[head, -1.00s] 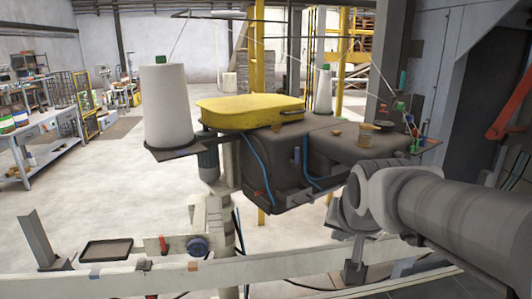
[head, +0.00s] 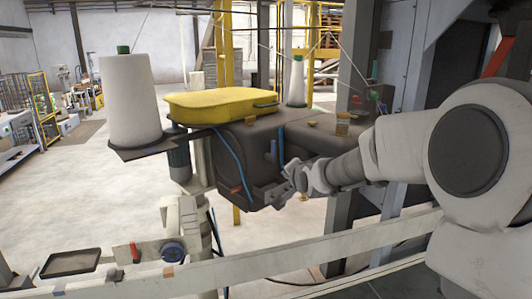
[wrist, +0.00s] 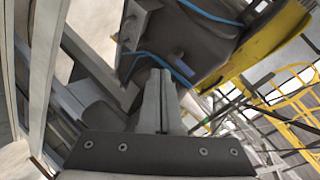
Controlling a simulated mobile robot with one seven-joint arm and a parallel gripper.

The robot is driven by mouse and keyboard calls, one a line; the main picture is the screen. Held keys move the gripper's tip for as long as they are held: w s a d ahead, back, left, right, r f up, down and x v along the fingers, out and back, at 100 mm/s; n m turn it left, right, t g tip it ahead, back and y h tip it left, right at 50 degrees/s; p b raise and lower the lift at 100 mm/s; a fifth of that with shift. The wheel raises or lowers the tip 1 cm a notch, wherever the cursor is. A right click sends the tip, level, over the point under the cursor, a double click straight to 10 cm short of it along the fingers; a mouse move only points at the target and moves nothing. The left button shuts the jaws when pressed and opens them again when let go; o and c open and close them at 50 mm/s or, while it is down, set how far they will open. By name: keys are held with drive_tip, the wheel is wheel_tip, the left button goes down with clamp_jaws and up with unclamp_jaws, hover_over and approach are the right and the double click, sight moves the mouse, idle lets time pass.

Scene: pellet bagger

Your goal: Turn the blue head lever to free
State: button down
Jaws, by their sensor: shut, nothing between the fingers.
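The blue head lever (head: 273,147) is a small upright blue piece on the front face of the dark sewing head (head: 245,145). In the wrist view the blue lever (wrist: 181,55) shows as a short dark-blue bar on the dark face, past my fingertips. My gripper (head: 274,194) is in front of the head's lower edge, below the lever and apart from it. In the wrist view my gripper's fingers (wrist: 158,74) are together and empty, pointing toward the head. Whether the fingertips touch the head's lower edge, I cannot tell.
Blue hoses (head: 230,160) run down the head's front. A red-orange lever (head: 236,190) sits at its lower left. A yellow cover (head: 220,106) and a white thread cone (head: 130,103) stand above. A pale rail (head: 340,243) crosses in front, with a blue knob (head: 173,252) behind it.

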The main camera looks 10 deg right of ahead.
drive_tip(key=w+d+m+t+b, duration=0.1)
drive_tip(key=w+d+m+t, duration=0.3)
drive_tip(key=w, duration=0.4)
drive_tip(key=d+r+m, duration=0.1)
drive_tip(key=m, duration=0.1)
drive_tip(key=shift+w+d+m+t+b, duration=0.2)
drive_tip(key=shift+d+m+t+b, duration=0.1)
drive_tip(key=shift+t, duration=0.1)
drive_tip(key=shift+a, duration=0.1)
drive_tip(key=w, duration=0.6)
drive_tip(key=w+a+p, duration=0.1)
drive_tip(key=w, duration=0.2)
drive_tip(key=shift+w, duration=0.35)
drive_tip(key=shift+w+a, duration=0.1)
drive_tip(key=shift+a, duration=0.25)
drive_tip(key=shift+s+a+f, duration=0.1)
drive_tip(key=shift+s+a, duration=0.3)
drive_tip(key=shift+a, duration=0.3)
drive_tip(key=shift+s+a, duration=0.4)
drive_tip(key=shift+a, duration=0.3)
drive_tip(key=shift+f+b, duration=0.15)
drive_tip(key=shift+b, duration=0.2)
